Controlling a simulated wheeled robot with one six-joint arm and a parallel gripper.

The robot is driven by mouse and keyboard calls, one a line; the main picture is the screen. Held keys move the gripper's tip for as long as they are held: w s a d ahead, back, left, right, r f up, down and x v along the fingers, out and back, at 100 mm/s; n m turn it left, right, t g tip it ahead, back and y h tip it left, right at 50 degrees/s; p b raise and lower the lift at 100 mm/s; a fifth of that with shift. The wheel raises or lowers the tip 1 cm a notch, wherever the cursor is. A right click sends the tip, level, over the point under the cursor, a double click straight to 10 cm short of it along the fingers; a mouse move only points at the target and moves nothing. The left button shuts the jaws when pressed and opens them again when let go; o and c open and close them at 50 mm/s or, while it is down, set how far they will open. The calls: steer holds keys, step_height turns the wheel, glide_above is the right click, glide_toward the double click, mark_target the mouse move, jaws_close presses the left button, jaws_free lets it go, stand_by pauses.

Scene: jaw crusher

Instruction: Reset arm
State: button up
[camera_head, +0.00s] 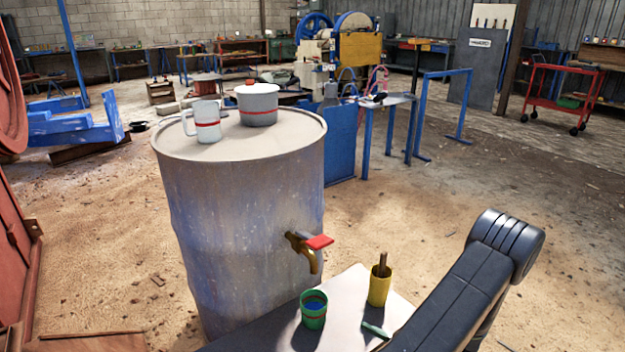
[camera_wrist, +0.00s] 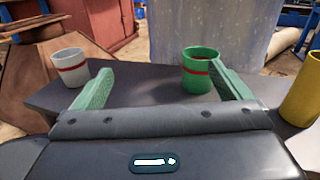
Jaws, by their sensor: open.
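My gripper (camera_wrist: 160,70) is open in the wrist view, its two green fingers spread wide with nothing held between them. A green cup with a red band (camera_wrist: 195,72) stands just beyond the right fingertip, which overlaps its lower edge; I cannot tell if they touch. In the head view the green cup (camera_head: 313,309) stands on the table, with dark blue contents. My dark arm (camera_head: 470,290) reaches in at lower right; the gripper is not clearly seen there.
A yellow cup (camera_head: 380,287) holding a brown stick stands on the table (camera_head: 350,300), near my arm. Behind is a large drum (camera_head: 240,240) with a red-handled tap (camera_head: 305,246); a white mug (camera_head: 207,125) and lidded pot (camera_head: 257,106) stand on top. Another white cup (camera_wrist: 70,68) shows left.

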steer(key=w+a+b, duration=0.1)
steer(key=w+a, duration=0.3)
steer(key=w, duration=0.1)
stand_by(0.3)
steer(key=shift+w+a+r, duration=0.1)
steer(key=shift+r, duration=0.05)
